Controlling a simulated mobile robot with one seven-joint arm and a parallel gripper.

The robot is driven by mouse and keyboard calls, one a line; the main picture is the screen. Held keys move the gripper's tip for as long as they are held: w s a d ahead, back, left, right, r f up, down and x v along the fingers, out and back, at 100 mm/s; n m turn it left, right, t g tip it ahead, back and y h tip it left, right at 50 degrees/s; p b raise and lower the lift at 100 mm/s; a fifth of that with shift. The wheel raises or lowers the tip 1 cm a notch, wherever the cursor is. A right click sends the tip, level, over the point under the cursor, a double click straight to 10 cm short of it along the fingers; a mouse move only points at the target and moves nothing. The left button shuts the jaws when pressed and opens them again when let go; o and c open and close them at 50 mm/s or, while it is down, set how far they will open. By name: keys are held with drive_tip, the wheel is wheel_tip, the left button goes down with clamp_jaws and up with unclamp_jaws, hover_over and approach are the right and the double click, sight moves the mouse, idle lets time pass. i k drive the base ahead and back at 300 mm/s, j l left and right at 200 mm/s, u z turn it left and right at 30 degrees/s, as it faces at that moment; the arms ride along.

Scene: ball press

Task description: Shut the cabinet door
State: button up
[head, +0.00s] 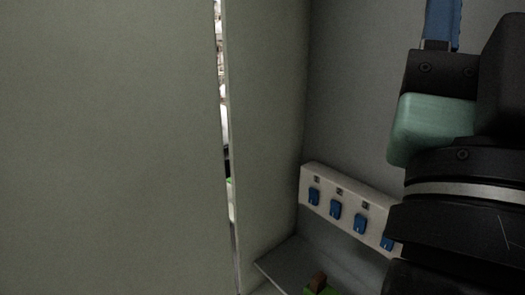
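A large plain grey-green panel, which looks like the cabinet door (110,150), fills the left of the head view. A narrow upright gap separates it from the cabinet's side wall (268,120). The cabinet stands open to view, with a grey inner face (355,90) behind. My gripper (442,24) is at the upper right, in front of the interior. Only a blue finger part and its black mount show, cut off by the top edge. Its fingertips are out of frame, so its opening is hidden. No contact with the panel is visible.
A pale strip with several blue tabs (336,208) runs along the inside. Below is a grey ledge (285,268) with a small brown and green object (318,284). Bright clutter shows through the gap.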

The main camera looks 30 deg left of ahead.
sight(113, 179)
drive_tip(key=k+j+z, duration=0.4)
drive_tip(key=k+j, duration=0.25)
drive_tip(key=k+j+z, duration=0.4)
drive_tip(key=k, duration=0.35)
drive_tip(key=j+z, duration=0.1)
drive_tip(key=j, duration=0.3)
drive_tip(key=k+j+z, duration=0.15)
drive_tip(key=j, duration=0.25)
drive_tip(key=k+j+z, duration=0.1)
drive_tip(key=j, duration=0.3)
drive_tip(key=k+j+z, duration=0.15)
drive_tip(key=j, duration=0.2)
drive_tip(key=k+j+z, duration=0.1)
drive_tip(key=j, duration=0.3)
drive_tip(key=k+j+z, duration=0.15)
drive_tip(key=j, duration=0.2)
drive_tip(key=k+j, duration=0.1)
drive_tip(key=j, duration=0.25)
drive_tip(key=k+j+z, duration=0.1)
drive_tip(key=j, duration=0.25)
drive_tip(key=k+j, duration=0.1)
drive_tip(key=j, duration=0.25)
drive_tip(key=k+j, duration=0.15)
drive_tip(key=j, duration=0.15)
drive_tip(key=j+z, duration=0.05)
